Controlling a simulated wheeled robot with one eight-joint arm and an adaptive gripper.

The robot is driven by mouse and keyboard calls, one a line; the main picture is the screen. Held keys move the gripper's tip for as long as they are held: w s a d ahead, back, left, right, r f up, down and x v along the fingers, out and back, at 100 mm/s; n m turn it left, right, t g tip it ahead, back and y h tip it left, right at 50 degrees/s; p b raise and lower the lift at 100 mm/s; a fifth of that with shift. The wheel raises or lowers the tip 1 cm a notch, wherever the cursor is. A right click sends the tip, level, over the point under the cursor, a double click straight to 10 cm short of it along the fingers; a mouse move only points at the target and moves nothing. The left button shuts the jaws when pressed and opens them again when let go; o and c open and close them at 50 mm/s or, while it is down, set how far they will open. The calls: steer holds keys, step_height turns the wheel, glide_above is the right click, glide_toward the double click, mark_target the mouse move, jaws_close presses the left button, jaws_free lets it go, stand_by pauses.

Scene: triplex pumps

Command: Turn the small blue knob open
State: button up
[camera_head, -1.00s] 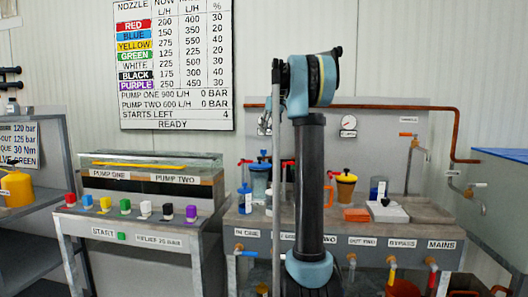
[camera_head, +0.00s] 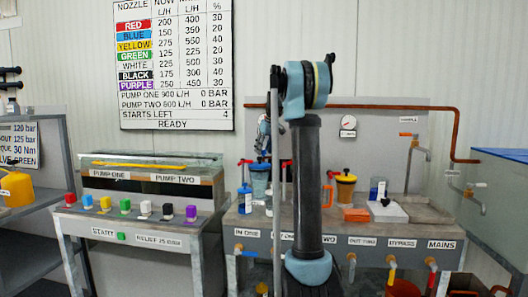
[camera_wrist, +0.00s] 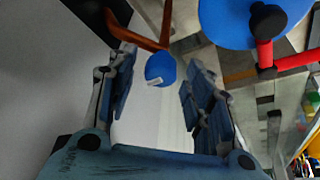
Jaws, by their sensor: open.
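The small blue knob (camera_wrist: 160,68) shows in the wrist view as a round blue disc with a white mark. It lies between my gripper's fingertips in the picture, with space on both sides. My gripper (camera_wrist: 161,62) is open and empty; I cannot tell how far beyond the tips the knob is. In the head view, my gripper (camera_head: 264,136) is small and partly hidden by my arm, in front of the back panel. I cannot make out the knob there.
A large blue lid (camera_wrist: 245,20) with a black top and red handle (camera_wrist: 285,60) is close at the upper right. A copper pipe (camera_wrist: 140,40) passes beyond the left finger. Below my gripper, a blue bottle (camera_head: 245,201) stands on the bench (camera_head: 430,213).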

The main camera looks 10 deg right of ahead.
steer(key=c, duration=1)
steer(key=shift+m, duration=0.3)
steer(key=m, duration=0.1)
steer(key=m+h, duration=0.1)
steer(key=m, duration=0.1)
steer(key=shift+a+m+h, duration=0.2)
steer(key=shift+m+h, duration=0.1)
steer(key=m+h, duration=0.1)
steer(key=m, duration=0.3)
steer(key=shift+a+h, duration=0.1)
steer(key=shift+h, duration=0.3)
steer(key=m, duration=0.2)
steer(key=m+h, duration=0.1)
steer(key=m, duration=0.2)
steer(key=shift+w+a+h, duration=0.1)
steer(key=shift+h, duration=0.2)
steer(key=shift+m+g+h, duration=0.4)
steer(key=shift+m+g, duration=0.6)
steer(key=shift+m, duration=1.3)
